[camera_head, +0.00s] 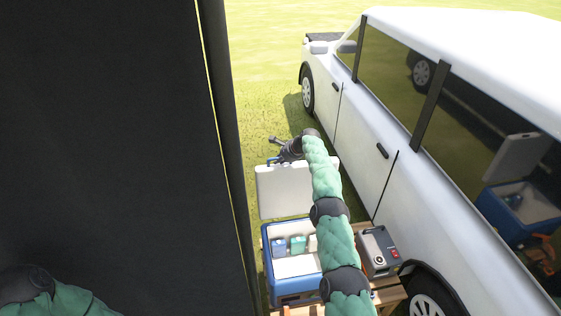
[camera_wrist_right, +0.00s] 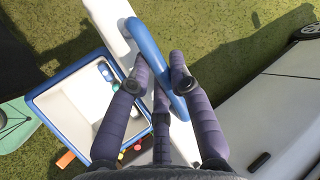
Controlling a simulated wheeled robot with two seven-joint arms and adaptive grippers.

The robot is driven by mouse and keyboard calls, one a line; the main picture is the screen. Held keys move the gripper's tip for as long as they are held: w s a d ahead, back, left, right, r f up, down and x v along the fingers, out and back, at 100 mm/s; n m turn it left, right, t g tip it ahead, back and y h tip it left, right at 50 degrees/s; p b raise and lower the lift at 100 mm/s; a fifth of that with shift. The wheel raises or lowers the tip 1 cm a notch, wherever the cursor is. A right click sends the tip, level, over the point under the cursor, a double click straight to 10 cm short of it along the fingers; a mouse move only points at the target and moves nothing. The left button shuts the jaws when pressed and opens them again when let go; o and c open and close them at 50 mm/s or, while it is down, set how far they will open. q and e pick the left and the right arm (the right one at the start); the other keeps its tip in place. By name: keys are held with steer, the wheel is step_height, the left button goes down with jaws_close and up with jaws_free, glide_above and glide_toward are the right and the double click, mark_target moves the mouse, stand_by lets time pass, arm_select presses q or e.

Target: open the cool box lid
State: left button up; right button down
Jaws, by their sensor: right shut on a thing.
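The blue cool box (camera_head: 292,288) stands on a wooden surface beside the car in the head view. Its white lid (camera_head: 275,195) stands raised, roughly upright, at the far side of the box. The white inside shows with several small items in it. My right gripper (camera_head: 277,151) is at the top edge of the lid. In the right wrist view, my right gripper (camera_wrist_right: 160,78) is shut on the lid's blue handle (camera_wrist_right: 147,42), and the open box (camera_wrist_right: 68,76) lies at the left. My left gripper is out of view.
A grey device (camera_head: 377,250) stands on the wooden surface (camera_head: 388,297) right of the box. A white car (camera_head: 400,190) is close along the right side. A large dark panel (camera_head: 100,130) fills the left. Grass lies beyond.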

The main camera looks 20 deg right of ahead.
steer(key=shift+a+r, duration=0.1)
steer(key=c, duration=1.1)
jaws_free()
steer(key=shift+a, duration=0.1)
steer(key=shift+d, duration=0.2)
steer(key=shift+s+d+r, duration=0.25)
steer(key=shift+s+r, duration=0.1)
steer(key=shift+r, duration=0.2)
steer(key=v, duration=1)
steer(key=shift+s+r, duration=0.2)
steer(key=shift+r, duration=0.05)
steer(key=shift+a, duration=0.1)
